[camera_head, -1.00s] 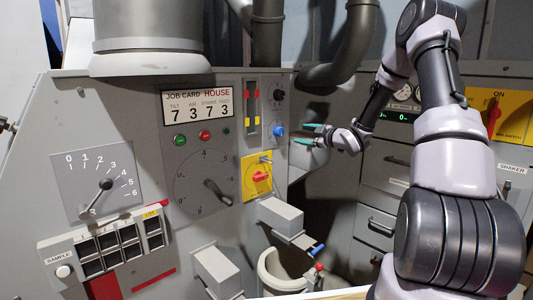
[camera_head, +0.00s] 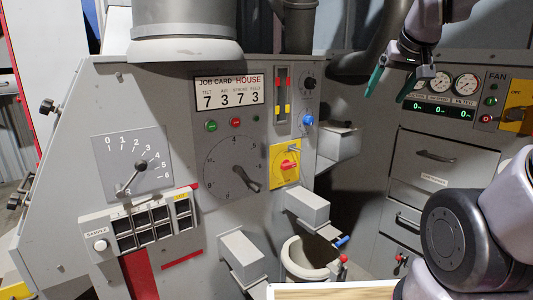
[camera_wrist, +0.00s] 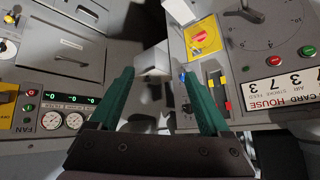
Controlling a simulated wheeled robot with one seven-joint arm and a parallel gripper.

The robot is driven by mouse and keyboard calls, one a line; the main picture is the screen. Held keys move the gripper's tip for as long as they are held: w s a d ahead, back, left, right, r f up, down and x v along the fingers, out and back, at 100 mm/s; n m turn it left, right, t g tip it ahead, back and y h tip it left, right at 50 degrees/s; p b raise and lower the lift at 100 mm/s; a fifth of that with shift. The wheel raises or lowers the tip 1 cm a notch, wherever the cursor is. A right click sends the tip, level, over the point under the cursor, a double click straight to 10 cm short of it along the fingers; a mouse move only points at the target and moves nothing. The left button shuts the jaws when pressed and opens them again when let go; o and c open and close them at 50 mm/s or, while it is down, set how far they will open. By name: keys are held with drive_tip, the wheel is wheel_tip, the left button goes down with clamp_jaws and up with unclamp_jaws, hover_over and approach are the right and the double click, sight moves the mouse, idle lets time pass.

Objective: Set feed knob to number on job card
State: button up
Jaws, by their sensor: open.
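The job card (camera_head: 230,91) on the grey panel reads tilt 7, air 3, stroke 7, feed 3; it also shows tilted in the wrist view (camera_wrist: 284,89). A small black knob (camera_head: 309,83) and a blue knob (camera_head: 308,119) sit right of the card, beside two slider slots. A large dial with a dark crank handle (camera_head: 248,182) is below the card. I cannot read which control is the feed knob. My gripper (camera_head: 391,88) is open and empty, right of the panel knobs and apart from them. Its green fingers also show in the wrist view (camera_wrist: 160,76).
A yellow plate with a red switch (camera_head: 288,166) lies below the blue knob. Grey boxes (camera_head: 307,207) jut from the panel. A fan panel with gauges (camera_head: 440,85) and drawers (camera_head: 440,160) stands at right. A left dial (camera_head: 140,167) has a pointer.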

drive_tip(key=s+a+m+g+y, duration=0.1)
drive_tip(key=s+a+m+y, duration=0.1)
drive_tip(key=s, duration=0.6)
drive_tip(key=shift+s+a+f, duration=0.35)
drive_tip(key=shift+s+a, duration=0.05)
drive_tip(key=shift+a, duration=0.25)
idle(1.4)
